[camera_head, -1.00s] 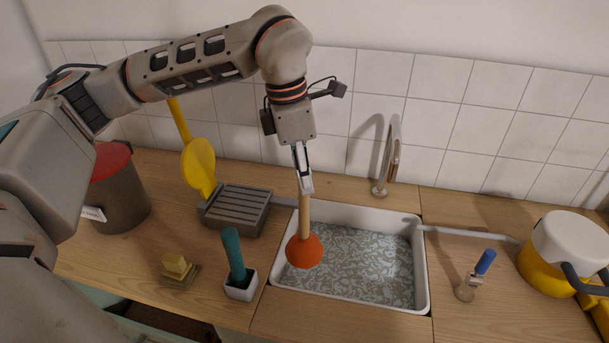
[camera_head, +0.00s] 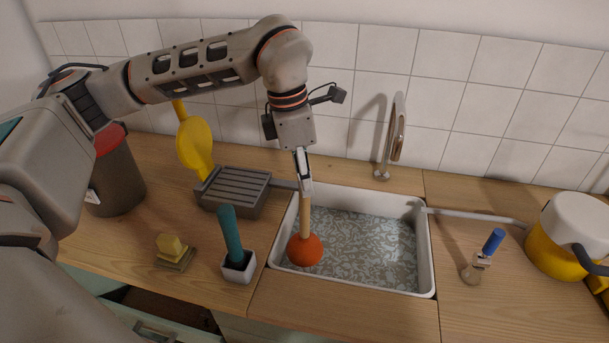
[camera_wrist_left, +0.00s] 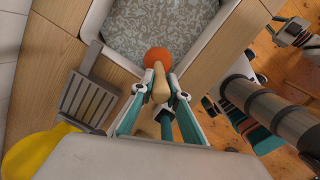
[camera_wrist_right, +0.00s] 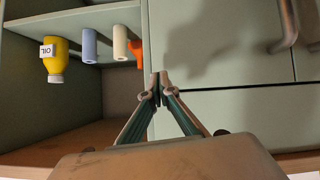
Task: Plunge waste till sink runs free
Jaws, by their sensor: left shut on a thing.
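My left gripper (camera_head: 305,183) is shut on the wooden handle of the plunger (camera_head: 306,250). The plunger hangs nearly upright with its orange rubber cup down, over the front left part of the white sink (camera_head: 427,265). I cannot tell whether the cup touches the sink's grey, pale-patterned surface (camera_head: 370,250). The left wrist view shows the handle (camera_wrist_left: 160,85) between the fingers and the orange cup beyond it, by the sink's rim. The drain is not visible. My right gripper (camera_wrist_right: 158,88) is shut and empty, in front of a green cabinet.
A faucet (camera_head: 396,140) stands behind the sink. To the left are a grey ridged rack (camera_head: 235,190), a teal-handled brush in a holder (camera_head: 236,260), sponges (camera_head: 173,250) and a red-topped bin (camera_head: 115,175). A blue-handled tool (camera_head: 485,258) and yellow-white pot (camera_head: 565,235) stand right.

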